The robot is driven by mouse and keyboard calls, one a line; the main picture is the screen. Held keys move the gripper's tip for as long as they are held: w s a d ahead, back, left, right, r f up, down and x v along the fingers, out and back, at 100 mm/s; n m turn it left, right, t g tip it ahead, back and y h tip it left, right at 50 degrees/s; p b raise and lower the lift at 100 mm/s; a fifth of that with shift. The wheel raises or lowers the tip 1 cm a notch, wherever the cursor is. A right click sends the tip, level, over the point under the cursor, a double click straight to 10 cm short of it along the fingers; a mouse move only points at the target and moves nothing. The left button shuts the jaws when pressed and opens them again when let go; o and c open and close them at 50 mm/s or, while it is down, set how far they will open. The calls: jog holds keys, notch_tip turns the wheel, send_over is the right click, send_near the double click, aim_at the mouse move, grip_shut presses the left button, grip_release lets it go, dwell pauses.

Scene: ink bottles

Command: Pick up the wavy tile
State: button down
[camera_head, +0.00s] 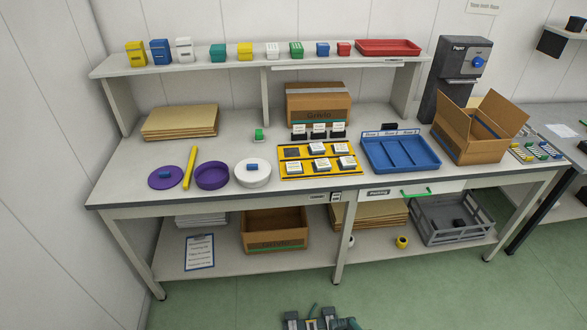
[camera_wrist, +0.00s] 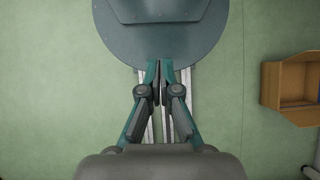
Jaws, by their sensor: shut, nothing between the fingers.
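In the wrist view my gripper (camera_wrist: 160,82) is shut and empty, above the green floor and apart from the bench. I cannot tell which thing is the wavy tile; no wavy mark is readable at this size. A yellow board (camera_head: 288,175) on the bench top carries several small dark blocks with white labelled faces, such as the block at its front right (camera_head: 346,162). A dark square (camera_head: 292,153) shows at its back left. Three more labelled blocks (camera_head: 319,131) stand in a row behind the board.
A blue divided tray (camera_head: 418,166) and an open carton (camera_head: 470,145) stand right of the board. A white round dish (camera_head: 253,179), purple bowl (camera_head: 212,182) and purple disc (camera_head: 166,184) lie left. A shelf (camera_head: 235,65) with bins runs above. Open floor lies before the bench.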

dwell(0.3)
jog(key=shift+c, duration=0.8)
grip_release()
